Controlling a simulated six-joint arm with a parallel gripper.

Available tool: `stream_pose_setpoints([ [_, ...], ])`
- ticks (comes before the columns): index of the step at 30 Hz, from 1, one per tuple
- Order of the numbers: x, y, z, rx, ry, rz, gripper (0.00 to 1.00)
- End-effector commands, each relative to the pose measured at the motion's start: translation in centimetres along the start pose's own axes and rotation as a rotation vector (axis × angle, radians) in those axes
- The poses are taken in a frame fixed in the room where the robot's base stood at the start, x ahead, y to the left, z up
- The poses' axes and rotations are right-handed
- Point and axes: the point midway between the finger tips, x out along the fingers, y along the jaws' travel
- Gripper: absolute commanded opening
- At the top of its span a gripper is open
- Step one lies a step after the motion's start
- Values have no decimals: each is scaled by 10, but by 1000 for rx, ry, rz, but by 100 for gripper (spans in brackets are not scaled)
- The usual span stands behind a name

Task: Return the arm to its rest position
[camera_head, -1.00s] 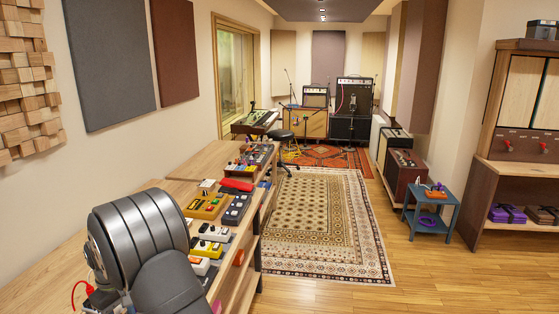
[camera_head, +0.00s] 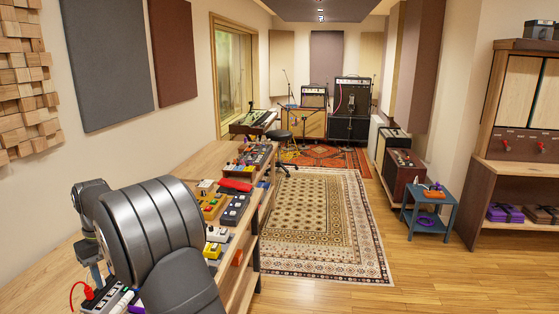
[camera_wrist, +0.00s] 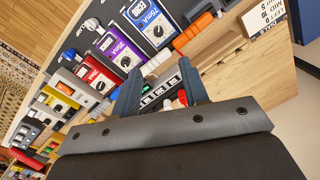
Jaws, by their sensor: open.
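My gripper (camera_wrist: 160,80) shows in the wrist view with its two dark blue-grey fingers apart and nothing between them. It hangs over the workbench, above a black power strip (camera_wrist: 158,103). A row of effects pedals lies beyond and left of the fingers, among them a blue one (camera_wrist: 150,22), a purple one (camera_wrist: 118,50) and a red one (camera_wrist: 97,74). In the head view my grey arm links fill the lower left over the bench, and the gripper's fingertips cannot be made out clearly there.
The wooden bench (camera_head: 40,285) runs along the left wall, with more pedals (camera_head: 236,208) farther down it. A patterned rug (camera_head: 320,222) covers the floor to the right. A blue side table (camera_head: 430,212) and a wooden shelf unit (camera_head: 480,200) stand at the right.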

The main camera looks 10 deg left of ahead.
Motion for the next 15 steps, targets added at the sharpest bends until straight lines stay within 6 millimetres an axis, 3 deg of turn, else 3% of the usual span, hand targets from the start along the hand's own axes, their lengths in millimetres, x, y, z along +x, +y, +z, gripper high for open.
stream_pose_setpoints([
  [6,12,4,-3,147,-30,-31,41],
  [15,17,5,-4,210,-44,-44,41],
])
